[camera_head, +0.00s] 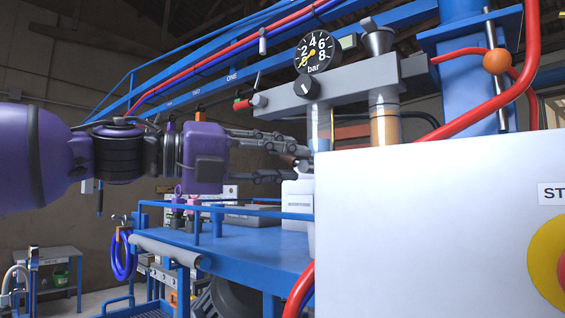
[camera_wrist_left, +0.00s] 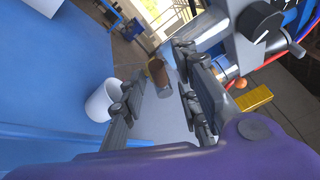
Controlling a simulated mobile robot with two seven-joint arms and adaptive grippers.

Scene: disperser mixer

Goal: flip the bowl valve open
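My left gripper (camera_head: 292,163) reaches in from the left, below the grey air manifold (camera_head: 340,83). Its fingers are apart, with a gap between them in the left wrist view (camera_wrist_left: 158,68). A clear blue-tinted bowl (camera_head: 319,125) and an amber bowl (camera_head: 385,118) hang under the manifold. In the left wrist view an amber-brown cylinder (camera_wrist_left: 157,72) shows beyond the gap between the fingers. A small metallic piece (camera_head: 302,165) is close to the fingertips in the head view. I cannot tell whether it is the bowl valve, or whether the fingers touch it. My right gripper is not in view.
A pressure gauge (camera_head: 314,52) and black knob (camera_head: 306,87) sit on the manifold. A large white cabinet (camera_head: 430,220) fills the front right. Red hose (camera_head: 500,100) runs behind it. A white container (camera_head: 297,200) stands below the fingers, on the blue platform (camera_head: 240,245).

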